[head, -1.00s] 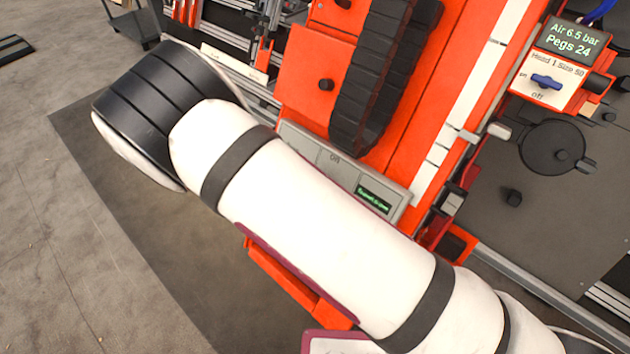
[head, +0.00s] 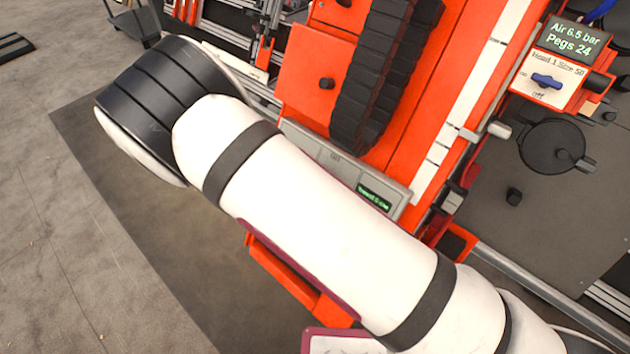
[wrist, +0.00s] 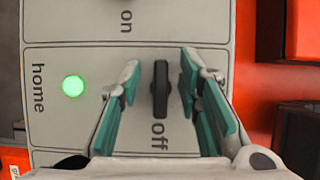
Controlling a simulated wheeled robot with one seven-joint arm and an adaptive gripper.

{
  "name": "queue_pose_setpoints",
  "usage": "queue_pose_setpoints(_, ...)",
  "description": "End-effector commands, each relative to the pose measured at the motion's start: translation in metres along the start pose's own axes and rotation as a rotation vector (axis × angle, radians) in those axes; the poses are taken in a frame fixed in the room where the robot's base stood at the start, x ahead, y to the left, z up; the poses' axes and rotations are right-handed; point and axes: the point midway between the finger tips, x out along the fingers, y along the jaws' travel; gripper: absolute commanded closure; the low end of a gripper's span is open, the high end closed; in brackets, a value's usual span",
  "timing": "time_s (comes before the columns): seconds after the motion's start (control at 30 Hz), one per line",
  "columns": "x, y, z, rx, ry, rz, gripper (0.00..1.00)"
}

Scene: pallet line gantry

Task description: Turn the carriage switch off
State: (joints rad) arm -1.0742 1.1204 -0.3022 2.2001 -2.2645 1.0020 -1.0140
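In the wrist view a black switch knob (wrist: 161,88) stands on a grey panel (wrist: 60,115), its long side running up and down the picture. The word "off" is printed just below it, and "on" is in the panel section above. My gripper (wrist: 157,88) is open, with one teal-padded finger on each side of the knob. I see gaps between the fingers and the knob. In the head view the grey panel (head: 400,197) is partly behind my arm, and the knob and gripper are hidden.
A lit green lamp (wrist: 73,85) and the word "home" are left of the knob. Orange machine housing (head: 305,85) and a black cable chain (head: 365,90) rise behind the panel. A separate blue switch (head: 546,81) is on a box at the upper right.

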Motion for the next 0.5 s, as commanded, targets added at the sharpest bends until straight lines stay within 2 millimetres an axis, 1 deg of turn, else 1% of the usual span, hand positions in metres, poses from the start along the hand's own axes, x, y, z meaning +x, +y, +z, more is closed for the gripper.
queue_pose_setpoints(0.07,-0.003,0.000,0.000,0.000,0.000,0.000,0.68)
queue_pose_setpoints(0.17,-0.012,0.000,0.001,0.001,-0.001,0.000,0.68)
queue_pose_setpoints(0.27,-0.028,0.000,0.001,-0.001,-0.002,0.002,0.68)
queue_pose_setpoints(0.5,-0.078,0.001,0.001,0.000,-0.003,0.003,0.68)
